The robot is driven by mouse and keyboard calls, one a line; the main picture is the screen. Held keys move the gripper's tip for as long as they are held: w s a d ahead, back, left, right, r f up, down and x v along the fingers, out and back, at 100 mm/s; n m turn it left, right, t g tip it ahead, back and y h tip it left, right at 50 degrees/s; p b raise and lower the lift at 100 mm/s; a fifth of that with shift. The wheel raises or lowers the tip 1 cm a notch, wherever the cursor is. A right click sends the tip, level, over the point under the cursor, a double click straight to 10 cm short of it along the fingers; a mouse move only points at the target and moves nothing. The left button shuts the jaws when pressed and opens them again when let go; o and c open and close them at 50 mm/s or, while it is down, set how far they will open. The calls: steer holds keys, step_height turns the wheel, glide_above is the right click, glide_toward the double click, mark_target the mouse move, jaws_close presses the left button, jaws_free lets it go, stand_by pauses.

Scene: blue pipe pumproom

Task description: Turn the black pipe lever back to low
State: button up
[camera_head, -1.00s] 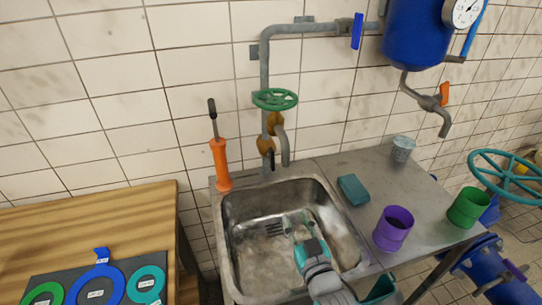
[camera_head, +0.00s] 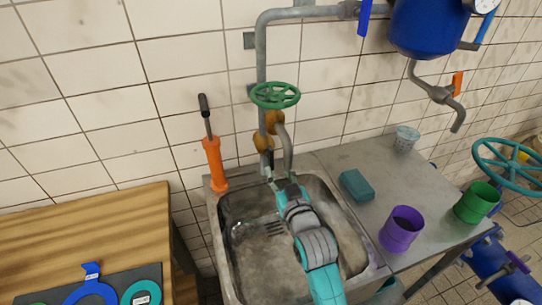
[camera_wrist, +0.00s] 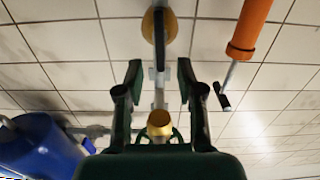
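The black pipe lever (camera_head: 271,158) hangs down beside the grey vertical pipe (camera_head: 263,62), just below the brass fittings (camera_head: 266,143). My gripper (camera_head: 284,180) is over the back of the sink, just below the lever and the curved spout (camera_head: 287,145). In the wrist view, which looks upside down, my gripper (camera_wrist: 158,78) has its fingers apart, with the pipe and a round brass fitting (camera_wrist: 148,25) between and beyond them. A dark strip crosses that fitting; I cannot tell if it is the lever. No contact is clear.
The metal sink (camera_head: 226,240) lies under my arm. A green handwheel (camera_head: 275,95) sits above the brass fittings. An orange pump (camera_head: 215,164) stands at the left. A teal sponge (camera_head: 356,187), purple cup (camera_head: 401,229) and green cup (camera_head: 477,202) stand on the right counter.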

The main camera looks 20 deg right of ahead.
mark_target(272, 159)
steer(key=w, duration=0.6)
steer(key=shift+w, duration=0.35)
jaws_close()
